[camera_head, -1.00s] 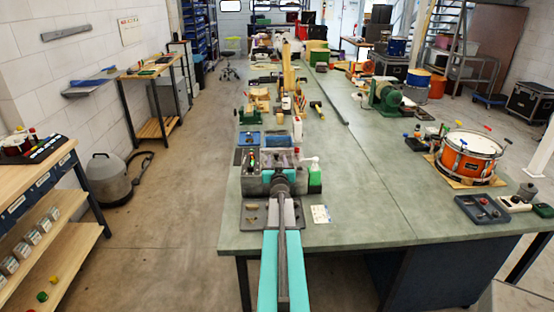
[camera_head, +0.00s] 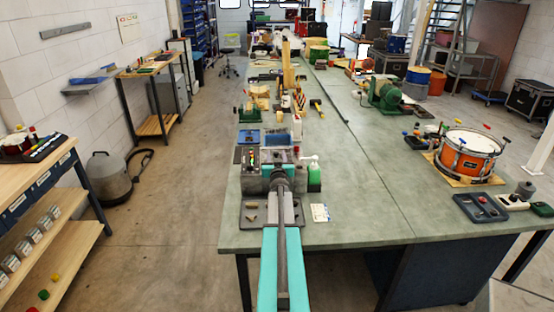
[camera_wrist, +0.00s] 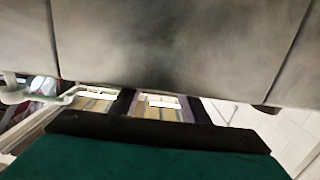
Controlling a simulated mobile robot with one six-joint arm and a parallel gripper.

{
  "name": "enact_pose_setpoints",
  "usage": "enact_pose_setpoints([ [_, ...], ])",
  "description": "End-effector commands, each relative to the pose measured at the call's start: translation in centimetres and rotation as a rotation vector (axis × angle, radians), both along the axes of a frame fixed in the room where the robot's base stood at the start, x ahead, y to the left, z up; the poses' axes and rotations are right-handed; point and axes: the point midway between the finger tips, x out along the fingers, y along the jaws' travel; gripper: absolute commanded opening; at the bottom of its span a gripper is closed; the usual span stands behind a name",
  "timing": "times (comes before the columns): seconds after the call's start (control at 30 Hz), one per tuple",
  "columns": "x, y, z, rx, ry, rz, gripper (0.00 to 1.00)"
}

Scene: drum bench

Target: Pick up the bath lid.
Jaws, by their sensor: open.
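The bath is a grey box (camera_head: 253,183) on the near end of the bench in the head view. A pale grey flat piece (camera_head: 276,156) at its top may be the bath lid, but I cannot tell its edges clearly. My gripper (camera_head: 279,176) is dark, at the end of my teal arm, at the front of the bath and partly hiding it. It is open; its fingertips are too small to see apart. In the wrist view a large grey surface with dark seams (camera_wrist: 170,45) fills the top, very close. I cannot tell whether it is the lid.
Blue trays (camera_head: 277,138) sit behind. An orange drum (camera_head: 468,155) stands far right. The bench middle (camera_head: 375,195) is clear.

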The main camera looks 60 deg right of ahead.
Motion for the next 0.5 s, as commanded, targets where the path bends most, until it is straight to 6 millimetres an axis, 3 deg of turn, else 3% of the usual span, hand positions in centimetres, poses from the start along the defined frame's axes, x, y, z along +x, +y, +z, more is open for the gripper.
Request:
enact_pose_setpoints([
  [0.03,0.02,0.01,0.01,0.000,0.000,0.000,0.41],
  [0.27,0.03,0.02,0.01,0.000,0.000,0.000,0.03],
  [0.5,0.07,0.04,0.08,-0.001,-0.001,0.001,0.00],
])
